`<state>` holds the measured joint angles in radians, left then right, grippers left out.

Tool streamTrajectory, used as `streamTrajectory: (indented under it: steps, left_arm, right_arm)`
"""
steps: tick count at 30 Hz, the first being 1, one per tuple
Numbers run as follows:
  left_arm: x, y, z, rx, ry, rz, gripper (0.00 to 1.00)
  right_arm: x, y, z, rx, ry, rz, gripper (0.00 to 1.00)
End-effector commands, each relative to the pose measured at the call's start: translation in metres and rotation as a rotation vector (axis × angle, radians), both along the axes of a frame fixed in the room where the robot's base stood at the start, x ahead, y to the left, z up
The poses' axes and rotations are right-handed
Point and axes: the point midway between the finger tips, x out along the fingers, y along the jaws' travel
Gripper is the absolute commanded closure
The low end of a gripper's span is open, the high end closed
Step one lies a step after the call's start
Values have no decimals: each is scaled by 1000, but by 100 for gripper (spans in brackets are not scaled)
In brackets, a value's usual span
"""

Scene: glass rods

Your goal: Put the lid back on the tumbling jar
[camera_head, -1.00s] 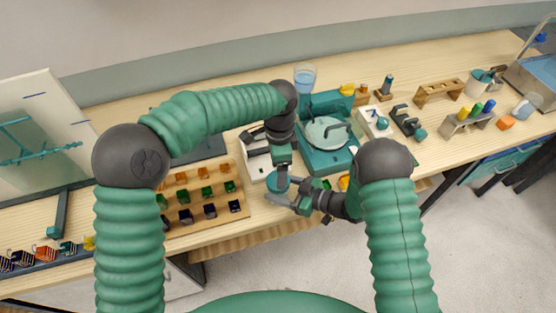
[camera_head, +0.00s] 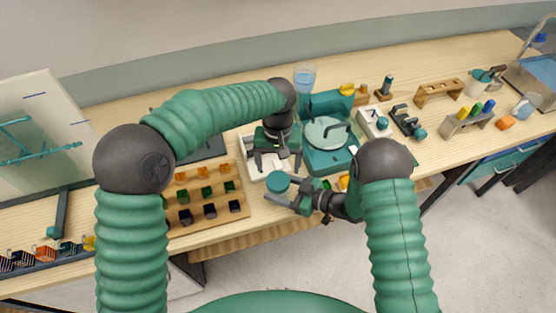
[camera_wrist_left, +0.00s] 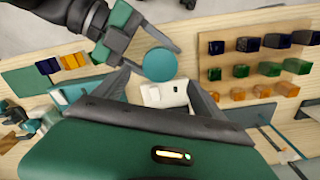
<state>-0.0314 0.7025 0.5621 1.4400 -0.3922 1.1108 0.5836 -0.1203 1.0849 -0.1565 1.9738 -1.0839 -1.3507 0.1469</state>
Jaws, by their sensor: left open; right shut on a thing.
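The tumbling jar (camera_head: 278,189) shows as a small teal cylinder near the front of the bench. Its round teal top, which looks like the lid (camera_wrist_left: 159,64), faces up in the left wrist view. My right gripper (camera_head: 286,194) is shut around the jar from the right side. My left gripper (camera_head: 277,166) is open and empty, just behind and above the jar. In the left wrist view the left fingers (camera_wrist_left: 162,92) are spread with nothing between them. The jar's lower part is mostly hidden, and how the lid sits on the rim is too small to tell.
A white device (camera_head: 256,160) sits behind the jar. A teal machine with a round plate (camera_head: 326,133) stands to the right, with a glass of blue liquid (camera_head: 304,76) behind it. A wooden rack of coloured blocks (camera_head: 205,210) is at left. The bench's front edge is close.

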Motion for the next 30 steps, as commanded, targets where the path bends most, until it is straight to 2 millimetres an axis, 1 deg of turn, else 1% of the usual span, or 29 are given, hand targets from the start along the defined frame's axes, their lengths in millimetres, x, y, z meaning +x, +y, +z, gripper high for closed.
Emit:
streamTrajectory:
  steps: [6, 9, 12, 16, 22, 23, 30]
  left_arm:
    - [-1, 0, -39, 0, 3, -1, 19]
    - [0, 0, -54, 0, 1, 0, 19]
    - [0, 0, -63, 0, 1, -1, 19]
    - [0, 0, -69, 0, -1, -2, 19]
    - [0, 0, -69, 0, -1, -1, 19]
    - [0, 0, -69, 0, -1, -1, 20]
    - [0, 0, -68, 0, -1, -1, 52]
  right_arm:
    - [0, 0, 1, 1, -2, 0, 100]
    - [0, 0, 1, 1, -2, 0, 100]
    - [0, 0, 1, 1, -2, 0, 100]
    - [0, 0, 1, 1, -2, 0, 100]
    - [0, 0, 1, 1, -2, 0, 100]
    - [0, 0, 1, 1, -2, 0, 100]
    - [0, 0, 1, 1, -2, 0, 100]
